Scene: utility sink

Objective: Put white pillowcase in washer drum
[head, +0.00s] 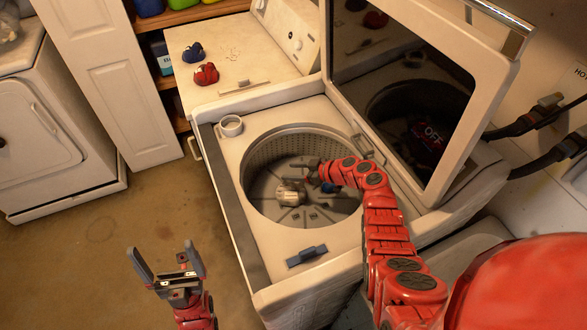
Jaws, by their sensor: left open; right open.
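The top-loading washer stands with its lid up, and its drum (262,158) is open. A small pale lump (291,196) lies near the middle of the drum floor. It may be the white pillowcase or a part of the drum; I cannot tell. A small blue thing (329,187) shows beside it, partly behind my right arm. My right gripper (308,164) is inside the drum opening, above and right of the pale lump, open and apparently empty. My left gripper (180,268) is open and empty, over the floor left of the washer.
The raised lid (490,95) stands on the right. A second machine (240,45) behind carries a blue bundle (192,52) and a red bundle (206,74). Floor at left is clear.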

